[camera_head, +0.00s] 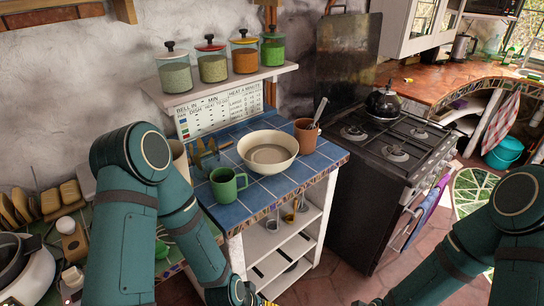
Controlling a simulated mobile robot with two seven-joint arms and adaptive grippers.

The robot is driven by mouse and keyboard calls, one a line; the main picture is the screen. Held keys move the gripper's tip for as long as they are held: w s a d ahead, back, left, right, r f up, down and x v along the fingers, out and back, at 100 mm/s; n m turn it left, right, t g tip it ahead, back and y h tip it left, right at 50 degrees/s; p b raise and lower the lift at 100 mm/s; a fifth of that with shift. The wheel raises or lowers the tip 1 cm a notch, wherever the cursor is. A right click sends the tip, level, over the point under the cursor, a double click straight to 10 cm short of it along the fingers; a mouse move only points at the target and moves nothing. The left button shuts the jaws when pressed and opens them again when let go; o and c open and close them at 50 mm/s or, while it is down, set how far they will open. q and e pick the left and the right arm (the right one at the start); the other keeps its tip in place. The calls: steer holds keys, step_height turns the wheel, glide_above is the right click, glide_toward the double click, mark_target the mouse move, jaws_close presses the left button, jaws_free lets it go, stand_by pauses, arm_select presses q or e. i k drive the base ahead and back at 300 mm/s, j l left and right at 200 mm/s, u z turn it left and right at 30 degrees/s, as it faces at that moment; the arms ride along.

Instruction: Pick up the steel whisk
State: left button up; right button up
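I cannot make out a steel whisk for certain. A pale grey utensil handle (320,110) sticks up and leans right out of a terracotta pot (306,136) at the back right of the blue tiled counter (262,196); what its lower end is stays hidden in the pot. Brown utensils (197,152), too small to identify, stand at the counter's back left. My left arm crosses the counter's left side and runs out at the bottom edge; my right arm enters at the lower right.
A cream bowl (268,155) and a green mug (228,186) stand on the counter. A shelf (220,88) above carries several lidded jars. A black stove (390,150) with a kettle (382,104) stands to the right. The counter's front middle is clear.

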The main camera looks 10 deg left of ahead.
mark_target(324, 101)
steer(key=i+l+u, duration=0.2)
steer(key=i+l, duration=0.25)
steer(key=l, duration=0.2)
steer(key=i+l+u, duration=0.1)
steer(key=i+l, duration=0.1)
steer(key=l, duration=0.1)
